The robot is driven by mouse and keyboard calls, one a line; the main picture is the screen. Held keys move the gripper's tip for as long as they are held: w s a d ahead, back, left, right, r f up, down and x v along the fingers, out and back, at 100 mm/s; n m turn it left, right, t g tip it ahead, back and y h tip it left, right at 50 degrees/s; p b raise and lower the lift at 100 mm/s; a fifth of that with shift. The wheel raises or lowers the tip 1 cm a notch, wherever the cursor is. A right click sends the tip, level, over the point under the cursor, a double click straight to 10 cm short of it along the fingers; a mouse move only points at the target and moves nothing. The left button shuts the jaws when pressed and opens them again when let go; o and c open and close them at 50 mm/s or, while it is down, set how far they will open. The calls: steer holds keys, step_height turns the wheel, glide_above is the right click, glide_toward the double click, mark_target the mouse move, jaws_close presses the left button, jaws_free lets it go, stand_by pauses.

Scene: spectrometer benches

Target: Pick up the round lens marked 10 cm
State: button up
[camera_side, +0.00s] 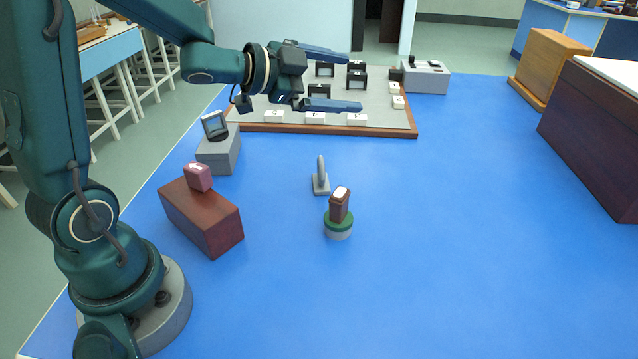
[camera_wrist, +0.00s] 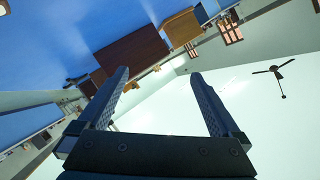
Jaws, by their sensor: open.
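A thin upright grey disc on a small grey base (camera_side: 321,177), seen nearly edge-on, stands on the blue table; it may be a round lens, but no marking can be read. A wood-edged board (camera_side: 270,127) at the back holds several black square frames (camera_side: 356,80) and white labels (camera_side: 315,118), too small to read for certain. My gripper (camera_side: 354,80) is open and empty, its fingers spread apart in front of the board and above the table. In the wrist view my gripper (camera_wrist: 160,75) also shows with nothing between its fingers. No 10 cm mark is legible.
A red-brown block (camera_side: 205,222) bears a pink block (camera_side: 198,177). A grey block (camera_side: 222,152) bears a small framed plate. A green-topped round stand (camera_side: 338,229) bears a brown piece. A grey box (camera_side: 426,78) and dark cabinet (camera_side: 592,135) stand right. The table's right-front is clear.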

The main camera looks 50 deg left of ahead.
mark_target(318, 168)
steer(key=f+h, duration=0.1)
steer(key=f, duration=0.2)
steer(key=s+a+f+g+h, duration=0.1)
steer(key=f, duration=0.2)
steer(key=a+f+m+g+h, duration=0.1)
steer(key=f, duration=0.2)
steer(key=shift+s+a+f, duration=0.1)
steer(key=shift+s+f, duration=0.25)
steer(key=shift+f, duration=0.05)
steer(key=s+a+f, duration=0.1)
steer(key=f, duration=0.1)
steer(key=s+a+f+n, duration=0.1)
steer(key=f, duration=0.1)
steer(key=s+a+f+n+g, duration=0.1)
steer(key=f, duration=0.2)
steer(key=shift+a, duration=0.1)
steer(key=shift+w+a+f, duration=0.1)
steer(key=shift+f, duration=0.1)
steer(key=shift+x, duration=2.4)
steer(key=c, duration=1.2)
steer(key=shift+c, duration=0.2)
steer(key=shift+r, duration=0.15)
